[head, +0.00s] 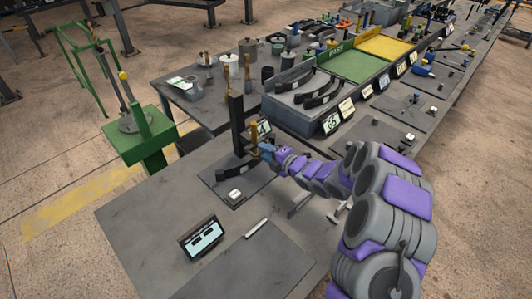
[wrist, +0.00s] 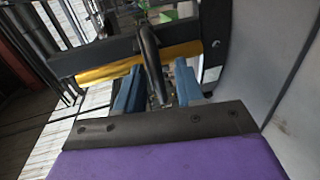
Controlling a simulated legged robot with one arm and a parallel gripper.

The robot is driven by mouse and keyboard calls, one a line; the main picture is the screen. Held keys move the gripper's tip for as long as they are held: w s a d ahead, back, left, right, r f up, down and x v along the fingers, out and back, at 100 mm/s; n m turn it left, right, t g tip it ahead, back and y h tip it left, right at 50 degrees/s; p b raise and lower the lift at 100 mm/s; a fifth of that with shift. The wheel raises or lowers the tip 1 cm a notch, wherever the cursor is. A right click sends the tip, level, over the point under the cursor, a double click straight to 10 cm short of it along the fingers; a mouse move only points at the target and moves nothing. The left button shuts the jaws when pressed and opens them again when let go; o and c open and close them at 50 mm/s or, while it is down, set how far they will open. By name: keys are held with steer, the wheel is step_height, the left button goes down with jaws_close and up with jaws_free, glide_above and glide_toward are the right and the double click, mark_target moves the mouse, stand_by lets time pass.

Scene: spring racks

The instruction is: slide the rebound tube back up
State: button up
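A gold tube (head: 254,132), which looks like the rebound tube, stands upright beside a tall dark post (head: 237,125) on the near bench. My gripper (head: 267,150) is at its right, close to its lower part. In the wrist view the gold tube (wrist: 98,74) runs across behind the fingertips, along a dark bar (wrist: 105,57). My gripper (wrist: 158,82) has two blue fingers standing apart. A dark curved piece (wrist: 150,58) shows between them, nearer the left finger. I cannot tell whether the fingers touch it or the tube.
A dark base plate (head: 225,188) with a small white-topped block (head: 234,196) lies below the post. A tilted display (head: 201,238) stands nearer. A grey tray of curved dark parts (head: 300,90) is behind. A green stand (head: 140,140) is at left. The bench's left part is clear.

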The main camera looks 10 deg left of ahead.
steer(key=shift+d, duration=0.1)
steer(key=shift+c, duration=0.3)
steer(key=shift+c, duration=0.8)
jaws_close()
